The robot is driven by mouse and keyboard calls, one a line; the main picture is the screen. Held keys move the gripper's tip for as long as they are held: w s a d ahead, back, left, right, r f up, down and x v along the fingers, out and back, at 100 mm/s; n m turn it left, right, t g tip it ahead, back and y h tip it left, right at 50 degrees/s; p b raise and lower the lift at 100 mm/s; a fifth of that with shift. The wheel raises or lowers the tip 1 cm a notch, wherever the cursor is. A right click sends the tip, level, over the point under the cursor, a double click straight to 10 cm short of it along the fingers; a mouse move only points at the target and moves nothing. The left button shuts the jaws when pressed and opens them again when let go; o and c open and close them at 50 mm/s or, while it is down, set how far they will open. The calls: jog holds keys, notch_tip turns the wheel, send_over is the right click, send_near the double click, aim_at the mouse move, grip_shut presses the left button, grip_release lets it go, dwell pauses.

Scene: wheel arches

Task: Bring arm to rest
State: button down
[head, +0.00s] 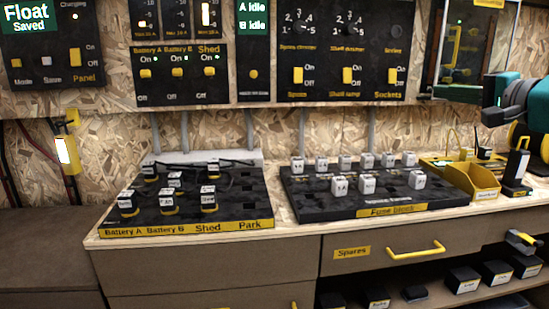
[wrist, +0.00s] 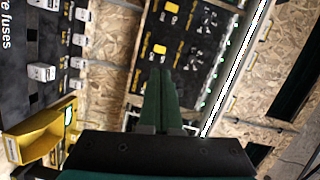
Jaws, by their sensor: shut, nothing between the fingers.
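My arm shows only in part at the right edge of the head view, as a teal and black link (head: 512,98). My gripper is outside the head view. In the wrist view my gripper (wrist: 160,75) has its two green fingers together, with nothing between them. It points toward the wall panel with yellow switches (wrist: 165,35) and does not appear to touch it, though the exact gap is hard to judge.
A fuse block (head: 392,209) with several white fuses and a board labelled Battery A, Battery B, Shed and Park (head: 180,229) lie on the counter. A yellow bin (head: 472,182) stands at the right. The Spares drawer (head: 389,253) is shut. The shelf (head: 440,303) holds dark boxes.

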jog(key=s+a+f+n+g+y, duration=0.1)
jog(key=a+f+n+g, duration=0.1)
jog(key=a+f, duration=0.35)
jog(key=s+a+f+n+g, duration=0.1)
jog(key=a+f+n+g, duration=0.15)
jog(key=a, duration=0.65)
jog(key=s+a+f+n+g+h, duration=0.1)
jog(key=s+a+f+n+g, duration=0.1)
jog(key=s+a+f, duration=0.3)
jog(key=s+a+f+n+g, duration=0.2)
jog(key=a+f+g, duration=0.15)
jog(key=f, duration=0.45)
jog(key=s+d+f+n+g+h, duration=0.1)
jog(key=s+d+f+g+h, duration=0.1)
jog(key=s+f, duration=0.9)
jog(key=s+d+f+n+g+h, duration=0.2)
jog(key=s+f+g+h, duration=0.2)
jog(key=s+f, duration=0.8)
jog(key=s+g, duration=0.2)
jog(key=s, duration=0.1)
jog(key=shift+s+d+h, duration=0.2)
jog(key=shift+s+h, duration=0.1)
